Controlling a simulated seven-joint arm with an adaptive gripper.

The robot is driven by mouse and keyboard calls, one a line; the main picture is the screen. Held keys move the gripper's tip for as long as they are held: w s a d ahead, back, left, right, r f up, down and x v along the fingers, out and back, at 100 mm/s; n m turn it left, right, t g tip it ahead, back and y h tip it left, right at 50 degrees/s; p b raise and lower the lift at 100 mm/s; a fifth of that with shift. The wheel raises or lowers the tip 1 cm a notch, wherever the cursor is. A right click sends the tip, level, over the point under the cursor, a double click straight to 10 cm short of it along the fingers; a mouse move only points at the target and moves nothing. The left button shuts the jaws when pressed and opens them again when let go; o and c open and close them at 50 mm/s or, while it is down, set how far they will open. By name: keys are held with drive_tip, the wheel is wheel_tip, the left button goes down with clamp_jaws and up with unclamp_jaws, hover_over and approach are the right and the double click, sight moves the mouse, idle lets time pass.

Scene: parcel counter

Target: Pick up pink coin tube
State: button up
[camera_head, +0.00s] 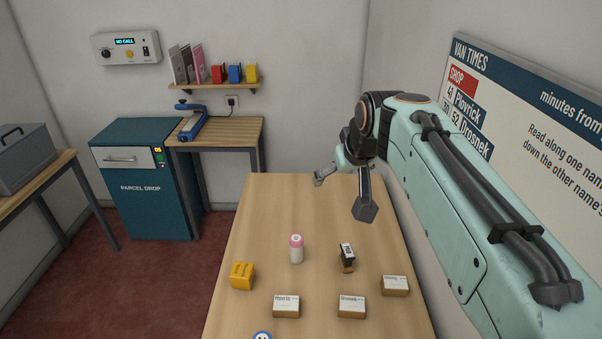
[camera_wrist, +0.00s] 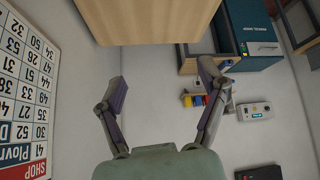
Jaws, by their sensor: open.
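The pink coin tube (camera_head: 296,248) stands upright on the wooden table in the head view, with a pink top and a paler body. My gripper (camera_head: 342,194) is open and empty, above the far right part of the table. It is apart from the tube, behind it and to its right. In the wrist view my gripper (camera_wrist: 162,90) has its two fingers spread wide, with only wall between them. The tube does not show in the wrist view.
On the table (camera_head: 270,205) are a yellow block (camera_head: 242,275), a dark stamp-like item (camera_head: 347,257) and labelled boxes (camera_head: 286,306), (camera_head: 352,307), (camera_head: 395,286). A round blue-and-white item (camera_head: 262,336) is cut off at the bottom. The far left tabletop is clear. A wall board (camera_head: 530,120) stands right.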

drive_tip(key=w+a+f, duration=0.3)
drive_tip(key=w+f, duration=0.3)
drive_tip(key=w, duration=0.5)
drive_tip(key=n+g, duration=0.1)
hover_over(296, 247)
drive_tip(key=w+d, duration=0.1)
drive_tip(key=d, duration=0.1)
wheel_tip(296, 247, down, 15)
drive_tip(key=f, duration=0.3)
drive_tip(key=s+f+g, duration=0.1)
drive_tip(key=f, duration=0.2)
drive_tip(key=a+f+g, duration=0.1)
drive_tip(key=f, duration=0.2)
drive_tip(key=shift+s+y, duration=0.15)
drive_tip(key=shift+y, duration=0.15)
drive_tip(key=x, duration=0.5)
drive_tip(key=shift+w+a+f, duration=0.1)
drive_tip(key=shift+w+f, duration=0.1)
drive_tip(key=shift+f, duration=0.4)
drive_tip(key=shift+c, duration=0.3)
drive_tip(key=c, duration=1.3)
